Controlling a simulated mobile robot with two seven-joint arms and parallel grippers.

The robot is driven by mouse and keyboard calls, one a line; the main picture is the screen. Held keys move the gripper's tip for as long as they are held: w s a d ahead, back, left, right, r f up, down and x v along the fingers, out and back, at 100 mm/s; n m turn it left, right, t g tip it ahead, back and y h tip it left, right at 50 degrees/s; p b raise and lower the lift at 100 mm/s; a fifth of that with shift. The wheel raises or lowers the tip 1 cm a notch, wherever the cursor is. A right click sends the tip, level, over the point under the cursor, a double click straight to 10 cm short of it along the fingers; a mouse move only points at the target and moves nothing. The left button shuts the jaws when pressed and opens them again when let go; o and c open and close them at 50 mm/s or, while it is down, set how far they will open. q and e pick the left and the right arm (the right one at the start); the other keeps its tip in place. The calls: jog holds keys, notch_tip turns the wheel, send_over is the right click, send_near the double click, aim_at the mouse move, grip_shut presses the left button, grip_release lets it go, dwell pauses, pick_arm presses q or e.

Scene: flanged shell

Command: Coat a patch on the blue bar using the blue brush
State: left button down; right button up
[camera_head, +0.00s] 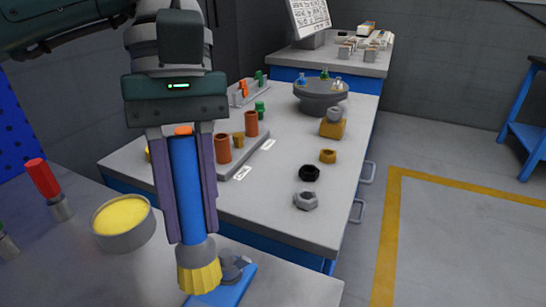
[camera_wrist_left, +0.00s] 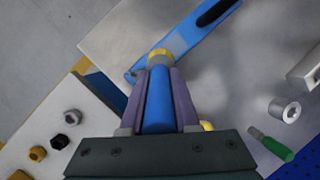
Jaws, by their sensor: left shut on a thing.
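My left gripper (camera_head: 192,232) is shut on the blue brush (camera_head: 184,180), with a finger on each side of its blue handle. The brush hangs upright, with a grey collar and yellow bristles at the bottom. The blue bar (camera_head: 232,287) lies on the near table, partly hidden behind the bristles in the head view. In the left wrist view the bar (camera_wrist_left: 190,36) runs diagonally, with a grey patch and a black section. The brush (camera_wrist_left: 158,100) has its bristles over or at the bar's edge; I cannot tell whether they touch. My right gripper is not in view.
An open tub of yellow paste (camera_head: 122,216) stands left of the brush. A red-handled tool (camera_head: 42,178) sits in a grey holder farther left. A second table (camera_head: 290,180) behind holds nuts, orange cylinders and a round stand with flasks. Open floor lies to the right.

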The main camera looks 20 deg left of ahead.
aim_at(181, 175)
pick_arm(q)
jog(key=shift+r+p, duration=0.9)
jog(key=shift+r, duration=0.75)
